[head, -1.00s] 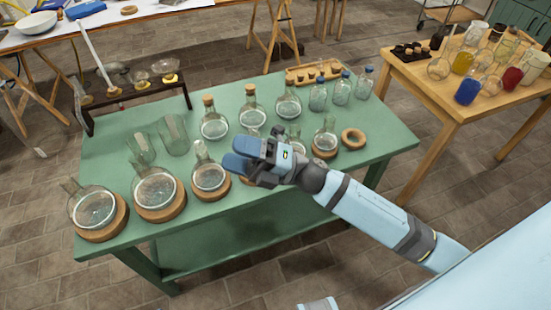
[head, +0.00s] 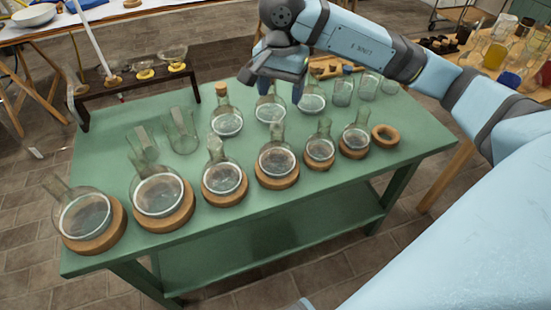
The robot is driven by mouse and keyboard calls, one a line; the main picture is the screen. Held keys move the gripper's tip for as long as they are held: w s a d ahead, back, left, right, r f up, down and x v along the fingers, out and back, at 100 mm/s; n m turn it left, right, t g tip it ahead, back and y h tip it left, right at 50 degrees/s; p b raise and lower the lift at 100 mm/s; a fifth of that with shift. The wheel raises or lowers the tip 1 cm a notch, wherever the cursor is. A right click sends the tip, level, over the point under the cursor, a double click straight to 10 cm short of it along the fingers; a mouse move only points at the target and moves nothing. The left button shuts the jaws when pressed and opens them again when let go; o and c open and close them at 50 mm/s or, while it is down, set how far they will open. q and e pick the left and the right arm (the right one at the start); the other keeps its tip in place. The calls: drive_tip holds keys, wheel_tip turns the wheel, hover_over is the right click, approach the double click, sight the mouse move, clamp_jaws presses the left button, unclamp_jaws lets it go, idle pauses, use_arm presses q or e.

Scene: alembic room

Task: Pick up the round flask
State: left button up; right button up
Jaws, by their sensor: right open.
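Several clear round flasks are on the green table (head: 330,215); the frames do not show which one the task means. Front-row flasks, such as this one (head: 278,160), sit on cork rings. At the back are a corked round flask (head: 226,121), a middle round flask (head: 270,112) and a right round flask (head: 312,101). My right gripper (head: 273,86) is open, pointing down over the middle back flask, its fingers around the neck area and hiding the top. I cannot tell whether it touches the glass. My left gripper is not in view.
An empty cork ring (head: 385,135) lies at the right of the front row. Two clear beakers (head: 182,132) stand at the left. Small bottles (head: 343,92) stand near the right flask. A dark rack (head: 135,82) stands at the back left.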

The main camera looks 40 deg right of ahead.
hover_over(277, 128)
drive_tip(key=d, duration=0.1)
wheel_tip(277, 128, down, 5)
drive_tip(key=shift+w+f, duration=0.1)
drive_tip(key=f, duration=0.6)
drive_tip(key=shift+w+a+f, duration=0.15)
drive_tip(key=shift+w+f, duration=0.05)
drive_tip(key=shift+w, duration=0.05)
clamp_jaws()
